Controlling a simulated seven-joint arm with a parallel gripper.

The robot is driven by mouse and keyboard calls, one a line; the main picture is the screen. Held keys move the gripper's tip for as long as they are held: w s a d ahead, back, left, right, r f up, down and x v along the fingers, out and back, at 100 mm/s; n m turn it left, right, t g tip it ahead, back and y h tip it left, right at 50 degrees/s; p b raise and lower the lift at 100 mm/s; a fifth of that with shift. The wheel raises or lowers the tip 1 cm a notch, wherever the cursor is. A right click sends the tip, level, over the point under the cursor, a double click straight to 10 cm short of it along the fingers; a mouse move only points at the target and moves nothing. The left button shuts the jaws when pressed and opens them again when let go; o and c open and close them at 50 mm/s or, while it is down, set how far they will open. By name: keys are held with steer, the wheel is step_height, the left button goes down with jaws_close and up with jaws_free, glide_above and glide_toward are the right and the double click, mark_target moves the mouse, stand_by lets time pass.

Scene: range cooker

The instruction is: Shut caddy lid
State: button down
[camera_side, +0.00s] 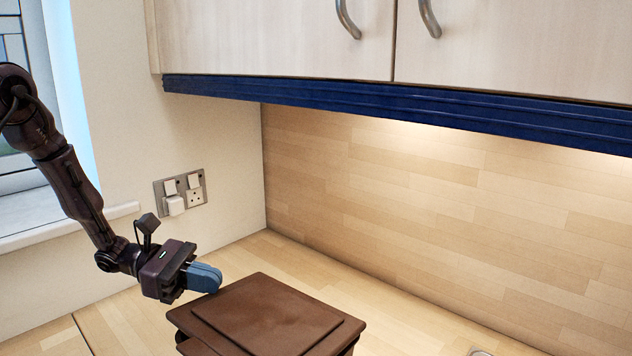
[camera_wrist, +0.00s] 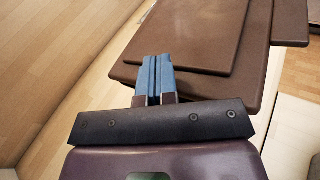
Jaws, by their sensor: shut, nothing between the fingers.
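The caddy is a brown box at the bottom centre of the side view, its lower part cut off by the frame. Its brown lid (camera_side: 275,318) with a raised panel lies over the top and looks down, or nearly so; I cannot tell whether it is fully closed. In the wrist view the lid (camera_wrist: 187,40) fills the upper middle. My gripper (camera_side: 218,279) has blue fingers pressed together, empty, at the lid's far left corner. In the wrist view the fingertips (camera_wrist: 157,60) overlap the lid's edge; I cannot tell whether they touch it.
A wooden worktop (camera_side: 385,290) runs behind and right of the caddy, mostly clear. Wall cupboards with a blue rail (camera_side: 400,105) hang above. A socket (camera_side: 181,194) is on the left wall, near a window sill (camera_side: 70,225). A round metal item (camera_side: 480,353) shows at the bottom right.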

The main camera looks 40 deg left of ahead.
steer(key=shift+s+f, duration=0.25)
steer(key=shift+f, duration=0.5)
step_height(320, 180, up, 7)
stand_by(0.7)
stand_by(0.3)
